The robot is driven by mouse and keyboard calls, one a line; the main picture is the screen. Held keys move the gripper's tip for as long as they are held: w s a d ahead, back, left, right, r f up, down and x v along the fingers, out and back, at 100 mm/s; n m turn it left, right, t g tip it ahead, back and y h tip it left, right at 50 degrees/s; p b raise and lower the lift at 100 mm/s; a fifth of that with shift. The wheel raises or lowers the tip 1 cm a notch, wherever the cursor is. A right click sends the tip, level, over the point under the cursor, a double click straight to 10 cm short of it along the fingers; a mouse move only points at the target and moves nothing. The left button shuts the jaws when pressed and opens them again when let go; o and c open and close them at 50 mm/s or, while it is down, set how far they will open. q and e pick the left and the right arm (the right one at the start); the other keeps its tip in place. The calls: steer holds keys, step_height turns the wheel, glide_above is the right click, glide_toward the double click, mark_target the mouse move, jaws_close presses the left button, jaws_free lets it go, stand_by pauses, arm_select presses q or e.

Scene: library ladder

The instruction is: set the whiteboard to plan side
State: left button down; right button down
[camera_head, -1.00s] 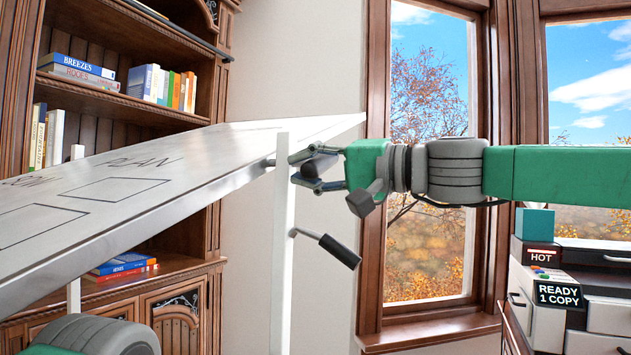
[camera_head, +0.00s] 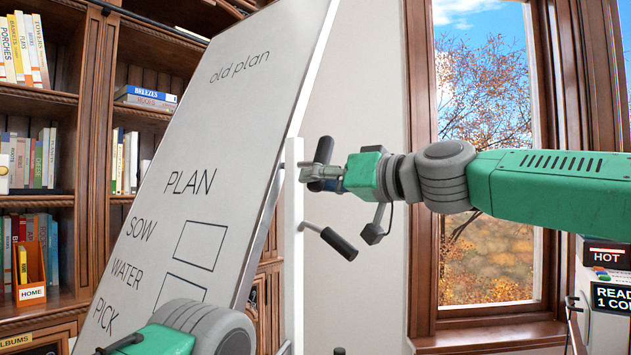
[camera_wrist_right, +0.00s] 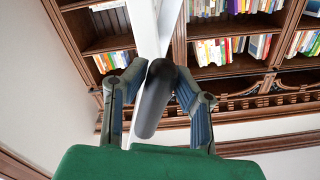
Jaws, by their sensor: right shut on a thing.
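The whiteboard (camera_head: 215,150) stands steeply tilted in the head view. The side facing me reads "old plan", "PLAN", "SOW", "WATER" and "PICK", with empty boxes beside the words. A white post (camera_head: 291,240) holds its right edge. My right gripper (camera_head: 318,178) is shut on a dark handle (camera_head: 323,150) beside the post; the handle also shows between the fingers in the right wrist view (camera_wrist_right: 156,98). A second black-gripped lever (camera_head: 338,242) sticks out lower on the post. Part of my left arm (camera_head: 200,328) covers the board's lower part; its gripper is out of view.
Wooden bookshelves (camera_head: 60,98) full of books stand behind the board at left. A window (camera_head: 485,150) is behind my right arm. A machine labelled "HOT" (camera_head: 605,255) stands at the right edge. Bare wall shows between post and window.

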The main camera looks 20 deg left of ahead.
steer(key=shift+w+d+r+n, duration=0.2)
steer(key=shift+w+d+n, duration=0.15)
steer(key=shift+w+n, duration=0.5)
steer(key=shift+r+n, duration=0.1)
steer(key=shift+n, duration=0.75)
steer(key=shift+r, duration=0.1)
steer(key=c, duration=1.5)
jaws_free()
steer(key=shift+o, duration=0.9)
steer(key=shift+a, duration=0.1)
steer(key=shift+a+f, duration=0.15)
steer(key=shift+f, duration=0.1)
steer(key=shift+s+d, duration=0.15)
steer(key=shift+d, duration=0.05)
steer(key=v, duration=1.1)
steer(key=shift+d, duration=0.25)
